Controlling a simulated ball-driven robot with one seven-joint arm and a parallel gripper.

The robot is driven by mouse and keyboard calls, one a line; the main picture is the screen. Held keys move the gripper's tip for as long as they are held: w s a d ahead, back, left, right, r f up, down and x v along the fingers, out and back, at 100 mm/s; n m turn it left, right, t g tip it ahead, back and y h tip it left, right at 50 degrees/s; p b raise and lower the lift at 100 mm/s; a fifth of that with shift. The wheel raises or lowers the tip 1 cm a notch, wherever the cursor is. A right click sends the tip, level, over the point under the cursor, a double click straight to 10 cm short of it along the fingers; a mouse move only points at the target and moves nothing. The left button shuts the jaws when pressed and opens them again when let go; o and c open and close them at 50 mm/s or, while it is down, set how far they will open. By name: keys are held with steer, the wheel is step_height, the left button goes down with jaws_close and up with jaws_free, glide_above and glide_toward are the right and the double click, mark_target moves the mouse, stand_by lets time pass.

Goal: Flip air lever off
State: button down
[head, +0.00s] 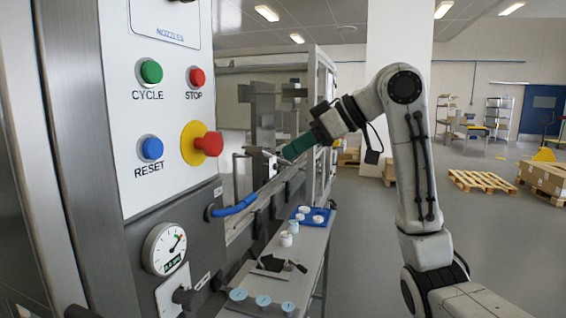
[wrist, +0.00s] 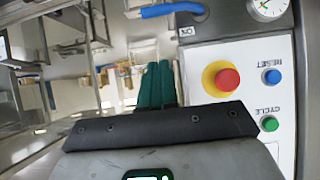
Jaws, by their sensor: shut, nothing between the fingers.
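The air lever (head: 235,206) is a blue handle on the grey lower panel of the machine. It sticks out roughly level, to the right and slightly up in the head view, beside a small ON label (head: 218,190). The blue lever also shows at the top edge of the wrist view (wrist: 170,9), with its label (wrist: 185,32) just below. My gripper (head: 284,154) has green fingers, shut and empty. It is above and to the right of the lever in the head view, apart from it. The closed fingers show in the wrist view (wrist: 157,68).
The white control panel (head: 165,105) has green, red and blue buttons and a red emergency stop knob (head: 208,144). A pressure gauge (head: 165,248) sits below. A narrow side table (head: 310,255) carries several small cups and a blue tray. Pallets (head: 482,181) lie far behind.

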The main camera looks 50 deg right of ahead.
steer(key=w+a+f+p, duration=0.1)
steer(key=w+a+f, duration=0.1)
steer(key=w+f, duration=0.5)
steer(key=shift+w+a+f, duration=0.25)
steer(key=shift+a+f, duration=0.1)
steer(key=shift+f, duration=0.55)
steer(key=shift+w, duration=0.1)
